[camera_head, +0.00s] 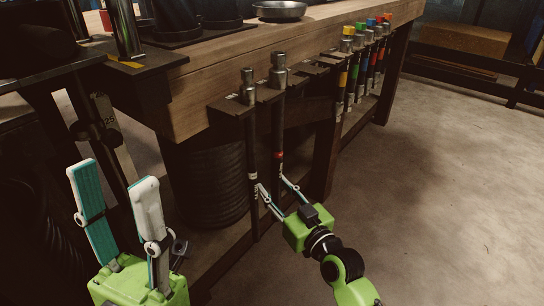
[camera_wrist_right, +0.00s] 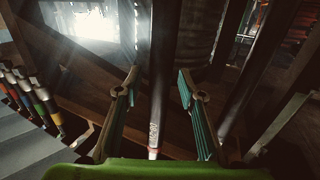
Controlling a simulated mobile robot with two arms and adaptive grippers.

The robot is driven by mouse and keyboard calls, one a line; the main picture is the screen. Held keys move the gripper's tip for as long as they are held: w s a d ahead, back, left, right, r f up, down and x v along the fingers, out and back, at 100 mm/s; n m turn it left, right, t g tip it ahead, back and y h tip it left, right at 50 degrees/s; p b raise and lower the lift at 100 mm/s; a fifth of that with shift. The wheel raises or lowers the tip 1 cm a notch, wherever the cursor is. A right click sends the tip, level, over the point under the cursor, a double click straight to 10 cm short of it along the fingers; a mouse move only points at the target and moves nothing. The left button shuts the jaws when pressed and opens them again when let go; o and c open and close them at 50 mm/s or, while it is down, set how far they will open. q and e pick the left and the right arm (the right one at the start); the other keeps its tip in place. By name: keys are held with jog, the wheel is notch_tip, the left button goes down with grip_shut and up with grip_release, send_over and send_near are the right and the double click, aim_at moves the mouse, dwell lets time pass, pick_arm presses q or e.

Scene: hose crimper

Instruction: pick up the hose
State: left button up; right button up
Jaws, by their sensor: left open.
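Two dark hoses with metal end fittings hang upright from a bracket on the workbench edge. The right one (camera_head: 279,120) has a red band; the left one (camera_head: 251,150) has a pale label. My right gripper (camera_head: 272,182) is open low on the hoses. In the right wrist view the red-banded hose (camera_wrist_right: 160,100) runs between the open fingers (camera_wrist_right: 158,75), with a gap on both sides. The other hose (camera_wrist_right: 245,75) is outside the fingers, to the right. My left gripper (camera_head: 108,172) is open and empty at the lower left, away from the hoses.
Several colour-banded hoses (camera_head: 352,70) hang farther along the wooden workbench (camera_head: 215,75). A metal bowl (camera_head: 280,10) stands on top. A dark ribbed cylinder (camera_head: 217,185) is under the bench behind the hoses. The floor (camera_head: 440,190) at right is clear.

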jog(key=shift+s+d+r, duration=0.1)
jog(key=shift+s+r, duration=0.05)
jog(key=shift+r, duration=0.05)
grip_shut()
